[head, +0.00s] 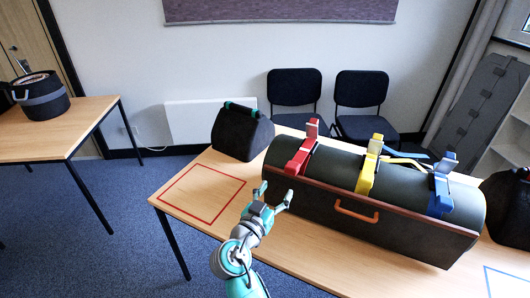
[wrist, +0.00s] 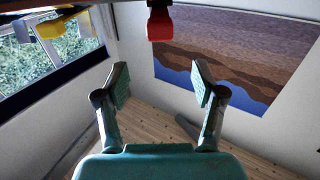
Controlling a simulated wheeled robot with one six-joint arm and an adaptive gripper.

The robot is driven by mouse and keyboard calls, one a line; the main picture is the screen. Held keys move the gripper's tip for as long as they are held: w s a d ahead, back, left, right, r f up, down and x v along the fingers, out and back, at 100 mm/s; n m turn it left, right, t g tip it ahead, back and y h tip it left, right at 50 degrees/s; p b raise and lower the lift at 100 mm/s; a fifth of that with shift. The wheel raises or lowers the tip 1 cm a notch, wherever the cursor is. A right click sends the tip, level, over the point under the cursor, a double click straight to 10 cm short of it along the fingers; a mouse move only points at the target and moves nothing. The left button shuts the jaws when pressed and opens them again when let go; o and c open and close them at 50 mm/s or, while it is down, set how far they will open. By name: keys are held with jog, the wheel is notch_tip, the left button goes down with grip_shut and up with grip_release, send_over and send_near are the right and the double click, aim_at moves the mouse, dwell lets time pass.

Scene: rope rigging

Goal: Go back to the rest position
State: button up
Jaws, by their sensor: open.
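My gripper (head: 276,194) is open and empty, raised above the table just in front of the left end of a dark green roll-shaped case (head: 330,165). Both spread fingers also show in the wrist view (wrist: 160,80), with nothing between them. The case carries a red strap (head: 299,158), a yellow strap (head: 367,172) and a blue strap (head: 440,195), each with a grey upright piece at the top. In the wrist view the red strap end (wrist: 160,22) hangs at the top middle and a yellow piece (wrist: 50,28) is at upper left.
The table (head: 320,255) has a red taped square (head: 202,193), empty, at left. A black bag (head: 243,135) stands behind it. An orange handle (head: 356,213) is on the case front. Another dark bag (head: 508,205) is at right. A black basket (head: 40,97) stands on the left table.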

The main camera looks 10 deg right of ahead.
jog(key=s+d+f+n+y, duration=0.4)
jog(key=s+f, duration=0.7)
jog(key=s, duration=0.1)
jog(key=s+d+f+n+y, duration=0.4)
jog(key=s+f, duration=0.7)
jog(key=s+r+g+y, duration=0.1)
jog(key=s+r+y, duration=0.15)
jog(key=s, duration=1.45)
jog(key=s+d+r+m, duration=0.1)
jog(key=s+d+r, duration=0.1)
jog(key=s+r, duration=0.7)
jog(key=shift+s+d+r+t+h, duration=0.2)
jog(key=shift+s+t+h, duration=0.2)
jog(key=shift+s, duration=0.85)
